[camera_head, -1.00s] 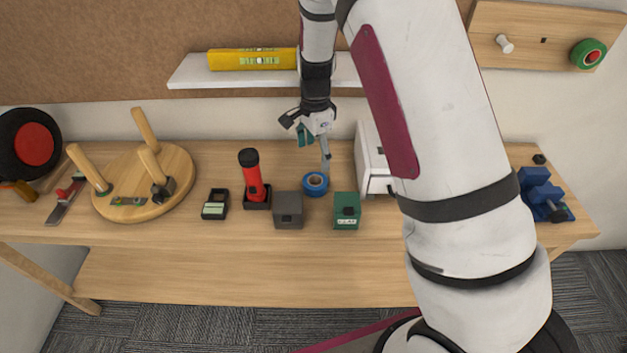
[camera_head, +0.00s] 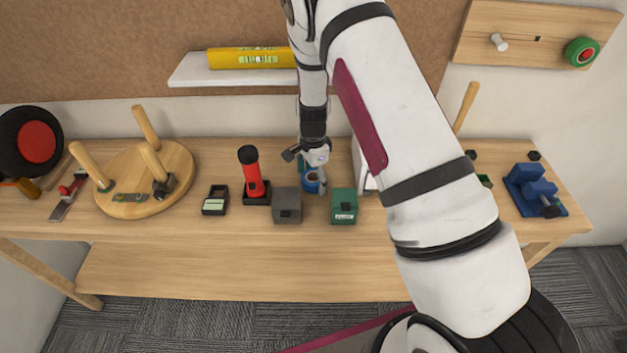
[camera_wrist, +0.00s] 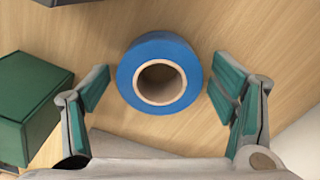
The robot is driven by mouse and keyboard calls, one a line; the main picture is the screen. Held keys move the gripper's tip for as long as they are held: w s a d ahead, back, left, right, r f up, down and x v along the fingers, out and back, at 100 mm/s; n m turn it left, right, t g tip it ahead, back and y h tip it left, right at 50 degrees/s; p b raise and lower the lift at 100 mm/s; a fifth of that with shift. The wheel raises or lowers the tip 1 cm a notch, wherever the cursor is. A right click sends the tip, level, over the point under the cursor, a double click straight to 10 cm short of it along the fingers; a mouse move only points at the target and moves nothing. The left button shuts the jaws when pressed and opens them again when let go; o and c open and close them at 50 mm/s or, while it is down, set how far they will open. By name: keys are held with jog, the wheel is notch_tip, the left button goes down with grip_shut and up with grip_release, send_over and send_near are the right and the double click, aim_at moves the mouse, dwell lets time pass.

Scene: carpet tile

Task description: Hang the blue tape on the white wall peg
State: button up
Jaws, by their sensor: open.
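The blue tape (camera_wrist: 159,73) lies flat on the wooden bench, its round core hole facing up in the wrist view. My gripper (camera_wrist: 160,90) is open, with one green-padded finger on each side of the tape and a gap on both sides. In the head view my gripper (camera_head: 313,180) is low over the tape (camera_head: 311,186), which it partly hides. The white wall peg (camera_head: 498,42) sticks out of a wooden board (camera_head: 472,50) at the upper right. It is bare.
A green roll (camera_head: 581,52) hangs on the same board, right of the peg. A grey box (camera_head: 287,206) and a green box (camera_head: 344,206) stand close to the tape. A red flashlight (camera_head: 252,172) stands left. A shelf (camera_head: 190,72) holds a yellow level (camera_head: 245,58).

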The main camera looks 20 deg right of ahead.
jog(key=c, duration=1.3)
jog(key=shift+o, duration=0.2)
jog(key=shift+r, duration=0.15)
